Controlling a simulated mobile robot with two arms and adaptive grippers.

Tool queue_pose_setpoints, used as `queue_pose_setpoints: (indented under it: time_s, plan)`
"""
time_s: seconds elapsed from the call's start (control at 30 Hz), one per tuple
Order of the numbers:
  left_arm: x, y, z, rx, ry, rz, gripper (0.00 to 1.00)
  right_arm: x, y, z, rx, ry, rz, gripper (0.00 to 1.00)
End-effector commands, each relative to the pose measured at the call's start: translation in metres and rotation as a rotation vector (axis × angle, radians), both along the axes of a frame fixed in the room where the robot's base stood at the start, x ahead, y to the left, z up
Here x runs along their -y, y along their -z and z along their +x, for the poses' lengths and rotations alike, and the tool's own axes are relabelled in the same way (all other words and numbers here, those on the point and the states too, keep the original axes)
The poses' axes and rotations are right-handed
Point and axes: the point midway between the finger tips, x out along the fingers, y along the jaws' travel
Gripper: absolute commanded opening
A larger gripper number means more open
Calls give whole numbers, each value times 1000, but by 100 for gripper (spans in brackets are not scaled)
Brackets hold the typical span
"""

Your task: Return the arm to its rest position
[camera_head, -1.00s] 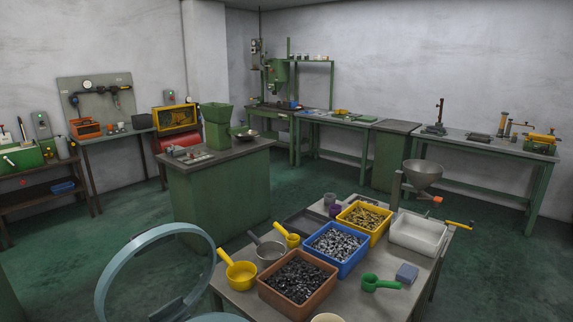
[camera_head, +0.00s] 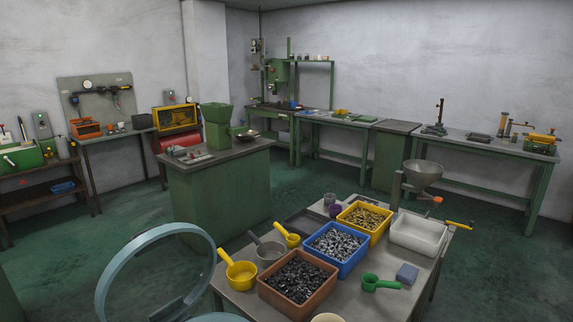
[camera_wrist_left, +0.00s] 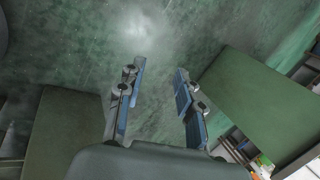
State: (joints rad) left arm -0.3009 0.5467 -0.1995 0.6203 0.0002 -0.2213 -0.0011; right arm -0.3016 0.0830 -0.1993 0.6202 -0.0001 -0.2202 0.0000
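My left gripper (camera_wrist_left: 158,85) shows in the left wrist view, its two fingers apart with bare green floor visible between them. It is open and holds nothing. The left gripper does not show in the head view. My right gripper is in neither view.
A table (camera_head: 400,302) at the lower right bears a brown bin (camera_head: 299,299), a blue bin (camera_head: 352,265), a yellow bin (camera_head: 378,236), a white tray (camera_head: 418,246) and scoops. A green cabinet (camera_head: 220,208) stands mid-room. Benches line the walls. Green floor (camera_head: 500,270) is clear at right.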

Motion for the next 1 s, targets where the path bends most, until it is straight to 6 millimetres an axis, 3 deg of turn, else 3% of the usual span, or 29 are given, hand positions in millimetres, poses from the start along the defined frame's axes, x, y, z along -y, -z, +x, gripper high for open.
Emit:
queue_pose_setpoints:
  time_s: [0.03, 0.1, 0.3, 0.6, 0.7, 0.83, 1.0]
  plan:
    - [40, 19, -5, 1, -17, -54, 36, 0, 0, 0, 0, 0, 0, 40]
    - [90, 38, -11, 1, -37, -119, 36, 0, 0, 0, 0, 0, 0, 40]
    - [224, 73, -22, 2, -89, -285, 36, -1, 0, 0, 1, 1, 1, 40]
    - [365, 86, -26, 2, -142, -457, 36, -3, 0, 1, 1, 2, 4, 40]
    - [358, 118, -26, 3, -140, -447, 36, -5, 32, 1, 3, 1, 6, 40]
    - [358, 138, -26, 2, -139, -448, 36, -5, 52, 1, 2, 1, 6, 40]
    - [358, 149, -26, 2, -139, -447, 36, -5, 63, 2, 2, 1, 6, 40]
